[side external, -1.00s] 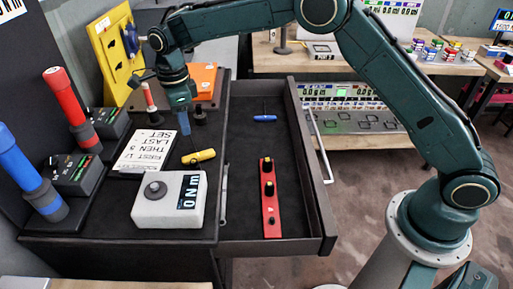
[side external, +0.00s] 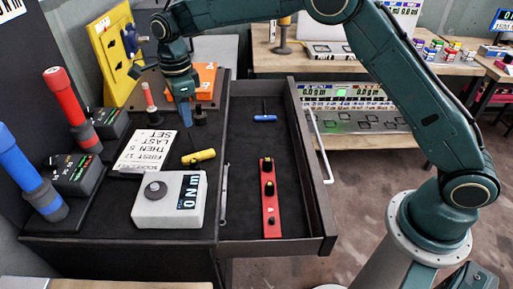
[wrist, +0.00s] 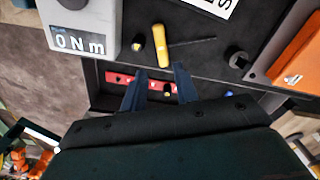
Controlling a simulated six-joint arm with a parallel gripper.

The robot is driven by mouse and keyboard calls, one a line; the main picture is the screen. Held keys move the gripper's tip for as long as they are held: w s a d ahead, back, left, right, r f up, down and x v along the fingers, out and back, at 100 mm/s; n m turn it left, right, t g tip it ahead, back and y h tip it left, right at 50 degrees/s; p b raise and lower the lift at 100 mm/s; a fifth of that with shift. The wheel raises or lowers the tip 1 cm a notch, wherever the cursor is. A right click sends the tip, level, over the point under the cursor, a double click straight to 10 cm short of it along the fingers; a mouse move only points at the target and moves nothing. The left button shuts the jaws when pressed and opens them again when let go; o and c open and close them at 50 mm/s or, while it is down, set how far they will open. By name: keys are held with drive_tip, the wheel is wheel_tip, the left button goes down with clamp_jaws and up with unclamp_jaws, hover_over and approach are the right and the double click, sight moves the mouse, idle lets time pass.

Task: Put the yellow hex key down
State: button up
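The yellow hex key (side external: 198,157) lies flat on the dark bench top, just behind the white 0 Nm torque box. In the wrist view its yellow handle (wrist: 161,45) and thin dark shaft show plainly, beyond the fingertips. My gripper (side external: 186,121) hangs above and behind the key, pointing down and apart from it. In the wrist view the two fingers of my gripper (wrist: 158,84) stand apart with nothing held between them.
The torque box (side external: 168,203) stands in front of the key, and a printed card (side external: 143,151) lies to its left. The open drawer (side external: 245,185) at right holds a red socket rail (side external: 268,212) and a blue-handled key (side external: 265,118). An orange block (side external: 206,80) stands behind.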

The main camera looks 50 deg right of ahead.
drive_tip(key=s+d+r+n+t, duration=0.3)
drive_tip(key=s+d+r+n, duration=0.75)
drive_tip(key=s+r, duration=0.45)
drive_tip(key=s+d+f+n, duration=0.1)
drive_tip(key=s+d+n, duration=0.1)
drive_tip(key=s, duration=0.5)
drive_tip(key=s+d+n+t, duration=0.1)
drive_tip(key=s+d+n, duration=0.2)
drive_tip(key=s+n, duration=0.2)
drive_tip(key=s+d+f+n+t, duration=0.1)
drive_tip(key=s+n, duration=0.3)
drive_tip(key=s, duration=0.6)
drive_tip(key=shift+s+d+f, duration=0.25)
drive_tip(key=shift+d+f, duration=0.05)
drive_tip(key=shift+d, duration=0.55)
drive_tip(key=shift+n, duration=0.25)
